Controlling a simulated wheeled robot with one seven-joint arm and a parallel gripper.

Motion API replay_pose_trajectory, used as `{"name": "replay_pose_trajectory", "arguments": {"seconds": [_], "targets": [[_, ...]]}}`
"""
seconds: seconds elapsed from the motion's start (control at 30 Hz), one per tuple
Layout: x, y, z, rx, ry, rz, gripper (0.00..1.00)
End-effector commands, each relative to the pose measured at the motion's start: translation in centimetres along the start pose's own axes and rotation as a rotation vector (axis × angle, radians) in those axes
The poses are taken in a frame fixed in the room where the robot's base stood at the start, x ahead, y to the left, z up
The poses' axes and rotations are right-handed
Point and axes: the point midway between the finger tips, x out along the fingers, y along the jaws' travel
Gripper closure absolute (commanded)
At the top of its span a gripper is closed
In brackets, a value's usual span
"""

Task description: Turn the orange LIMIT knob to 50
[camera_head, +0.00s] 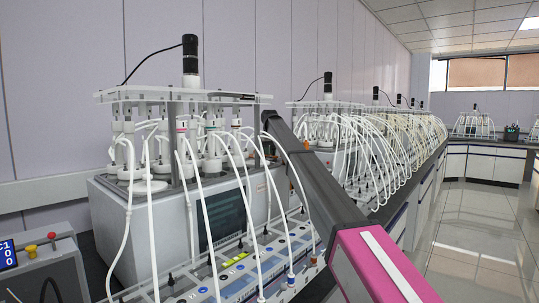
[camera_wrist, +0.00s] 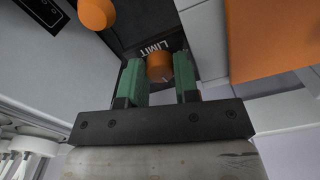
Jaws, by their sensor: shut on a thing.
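The orange LIMIT knob (camera_wrist: 159,69) sits on a dark panel in the wrist view, beside the white word LIMIT, which appears upside down. My gripper (camera_wrist: 157,62) has one green finger on each side of the knob and is shut on it. A small pale mark shows near the knob's lower edge. The scale and the knob's setting cannot be read. In the head view the knob and my gripper cannot be made out.
A second orange knob (camera_wrist: 97,13) is close by at the upper left. A large orange surface (camera_wrist: 278,45) lies at the right. In the head view, reactors with white tubes (camera_head: 190,150) line the bench, and a control box (camera_head: 45,270) stands at the left. The aisle floor (camera_head: 480,230) is clear.

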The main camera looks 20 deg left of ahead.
Motion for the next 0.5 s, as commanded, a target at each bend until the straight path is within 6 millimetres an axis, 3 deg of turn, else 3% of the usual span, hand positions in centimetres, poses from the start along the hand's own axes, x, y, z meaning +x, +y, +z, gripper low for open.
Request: {"name": "replay_pose_trajectory", "arguments": {"seconds": [0.5], "targets": [[-0.06,-0.01,-0.04,0.193,0.001,0.000,0.95]]}}
